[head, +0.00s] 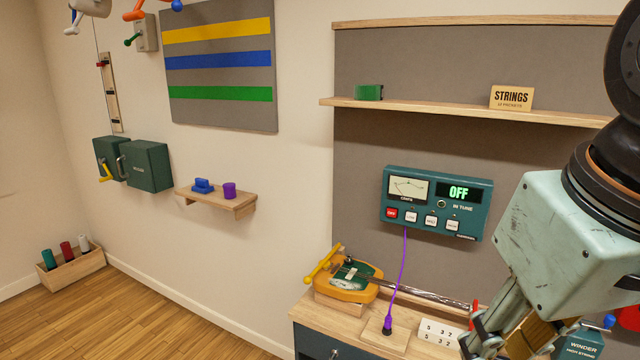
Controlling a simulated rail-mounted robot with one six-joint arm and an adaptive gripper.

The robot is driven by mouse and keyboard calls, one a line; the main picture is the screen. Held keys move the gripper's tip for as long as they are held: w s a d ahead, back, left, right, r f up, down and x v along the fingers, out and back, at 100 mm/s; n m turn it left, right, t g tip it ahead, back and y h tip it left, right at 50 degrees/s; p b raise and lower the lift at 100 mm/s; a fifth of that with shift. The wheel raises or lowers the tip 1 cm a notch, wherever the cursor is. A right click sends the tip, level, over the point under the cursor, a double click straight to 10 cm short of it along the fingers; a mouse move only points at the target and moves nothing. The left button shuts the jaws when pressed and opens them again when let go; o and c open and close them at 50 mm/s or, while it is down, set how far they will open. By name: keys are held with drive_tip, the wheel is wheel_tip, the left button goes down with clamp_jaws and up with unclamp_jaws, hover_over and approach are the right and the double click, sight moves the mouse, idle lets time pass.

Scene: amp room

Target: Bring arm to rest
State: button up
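My arm comes in from the right edge, with its dark joint at the top and a pale green gripper body below it. My gripper (508,343) points down and to the left over the right part of the wooden bench (312,312). Its fingers run toward the bottom edge of the picture and partly overlap a brown-yellow piece. I cannot tell whether that piece belongs to the gripper or lies behind it, or whether the fingers are open or shut.
On the bench are a yellow-green clamp-like device (350,280), a purple cable plug (387,328), a number card (440,332) and a winder box (583,345). The tuner panel (437,203) reads OFF. A shelf (440,108) is above it.

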drive_tip(key=shift+m, duration=0.5)
drive_tip(key=shift+s+f, duration=0.25)
drive_tip(key=shift+s, duration=0.85)
drive_tip(key=shift+s+f, duration=0.2)
drive_tip(key=shift+s, duration=0.85)
